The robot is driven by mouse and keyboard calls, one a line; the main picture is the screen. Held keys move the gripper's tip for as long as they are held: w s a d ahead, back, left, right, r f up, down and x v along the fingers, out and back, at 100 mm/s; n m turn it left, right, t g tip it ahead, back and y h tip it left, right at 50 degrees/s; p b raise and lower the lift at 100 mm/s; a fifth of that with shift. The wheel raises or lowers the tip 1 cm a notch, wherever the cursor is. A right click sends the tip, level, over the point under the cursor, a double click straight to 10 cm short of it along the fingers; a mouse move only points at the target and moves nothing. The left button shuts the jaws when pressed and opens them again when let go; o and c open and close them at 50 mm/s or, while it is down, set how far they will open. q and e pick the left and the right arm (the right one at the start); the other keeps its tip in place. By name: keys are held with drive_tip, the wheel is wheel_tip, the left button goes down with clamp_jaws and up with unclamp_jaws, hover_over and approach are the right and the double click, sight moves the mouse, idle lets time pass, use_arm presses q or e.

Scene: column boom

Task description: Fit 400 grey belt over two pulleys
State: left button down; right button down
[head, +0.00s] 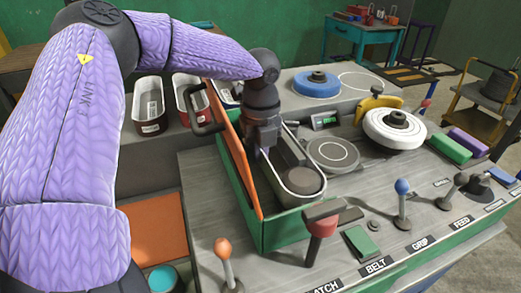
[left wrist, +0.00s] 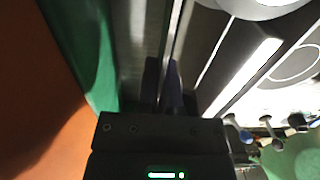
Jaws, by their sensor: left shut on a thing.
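A green-walled housing (head: 283,233) with a raised orange cover (head: 233,150) stands open on the workbench. Inside it, a dark round pulley (head: 303,181) sits at the near end, with a pale grey belt (head: 322,188) curving around its near side. The second pulley cannot be made out behind my gripper. My left gripper (head: 264,150) points down into the far part of the housing, beside the cover. In the left wrist view its fingers (left wrist: 174,92) are closed on a thin grey strip, which looks like the belt. My right gripper is not in view.
A red-handled lever (head: 321,225) stands close to the housing's near side, with blue and orange knob levers along the front panel. A white wheel (head: 394,130) and a grey disc (head: 332,154) lie to the right. Metal bins (head: 150,110) stand at the left.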

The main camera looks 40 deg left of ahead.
use_arm(q)
drive_tip(key=shift+w+a, duration=0.1)
drive_tip(key=shift+a, duration=0.15)
drive_tip(key=shift+c, duration=1.6)
unclamp_jaws()
wheel_tip(320, 180, up, 7)
drive_tip(key=p, duration=0.6)
drive_tip(key=shift+r, duration=0.35)
